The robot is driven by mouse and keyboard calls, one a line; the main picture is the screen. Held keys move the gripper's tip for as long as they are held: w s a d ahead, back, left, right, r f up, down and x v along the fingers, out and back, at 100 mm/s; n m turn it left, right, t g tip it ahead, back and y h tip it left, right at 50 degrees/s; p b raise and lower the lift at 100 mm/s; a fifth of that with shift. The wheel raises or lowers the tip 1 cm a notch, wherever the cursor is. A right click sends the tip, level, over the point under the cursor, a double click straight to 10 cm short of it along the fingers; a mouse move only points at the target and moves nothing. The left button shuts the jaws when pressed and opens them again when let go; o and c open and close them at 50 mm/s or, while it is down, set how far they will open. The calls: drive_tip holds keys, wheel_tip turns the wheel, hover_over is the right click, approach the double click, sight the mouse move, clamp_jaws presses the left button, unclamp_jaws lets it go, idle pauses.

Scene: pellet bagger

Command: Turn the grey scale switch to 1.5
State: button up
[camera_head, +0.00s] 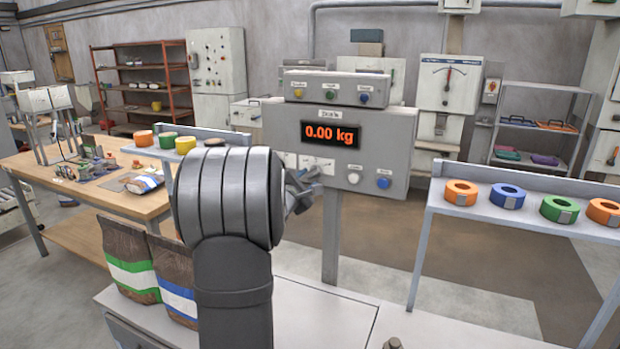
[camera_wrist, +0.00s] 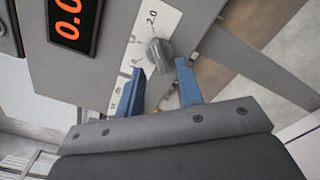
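The grey scale switch (camera_wrist: 160,52) is a small knob on a white plate of the scale panel in the wrist view, with the mark 2.0 beside it. I cannot read its setting with certainty, and no 1.5 mark is legible. My gripper (camera_wrist: 160,69) has its two blue fingers apart, one on either side of the knob's near side; contact is not visible. In the head view my gripper (camera_head: 303,188) is at the lower left of the grey scale panel (camera_head: 393,136), mostly behind my arm, and the switch cannot be made out there.
The display (camera_head: 330,134) reads 0.00 kg. White and blue buttons (camera_head: 383,182) are right of the gripper on the panel. A control box (camera_head: 335,89) sits on top. Two bags (camera_head: 130,260) stand at lower left. A shelf with coloured rings (camera_head: 507,196) is at right.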

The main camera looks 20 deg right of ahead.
sight(314, 173)
drive_tip(key=shift+x, duration=1.4)
drive_tip(key=shift+c, duration=0.2)
clamp_jaws()
drive_tip(key=shift+n, duration=0.3)
drive_tip(key=n, duration=0.9)
